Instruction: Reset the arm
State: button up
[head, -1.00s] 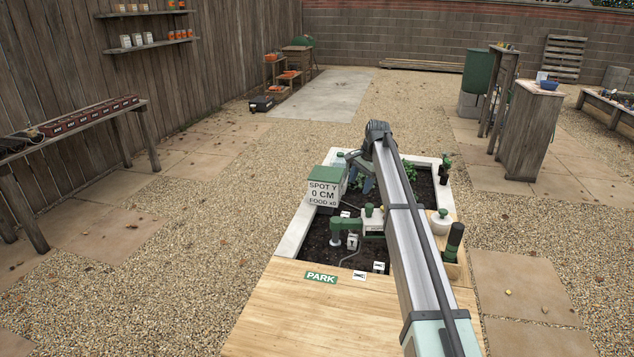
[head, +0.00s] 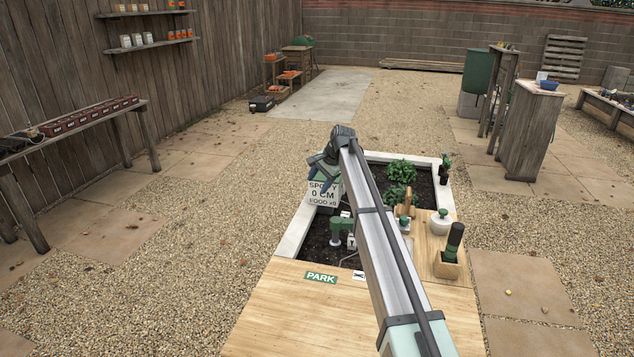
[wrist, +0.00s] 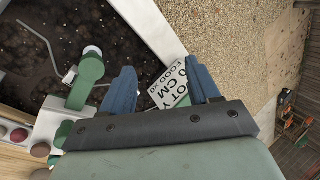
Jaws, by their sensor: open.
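In the wrist view my gripper (wrist: 163,84) shows two blue fingers spread apart with nothing held. The sign (wrist: 170,88) shows beyond the gap between them; I cannot tell whether they touch it. My arm (head: 375,225) reaches from the lower right across the bed and hides part of it.
A green device (head: 343,228) stands at the bed's near end, beside the wooden deck with a PARK label (head: 321,277). A wooden holder (head: 449,264), a white lidded pot (head: 440,223) and leafy plants (head: 402,170) are right of my arm. Open gravel lies left of the bed.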

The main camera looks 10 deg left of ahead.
jog(key=shift+s+a, duration=0.1)
jog(key=shift+a, duration=0.3)
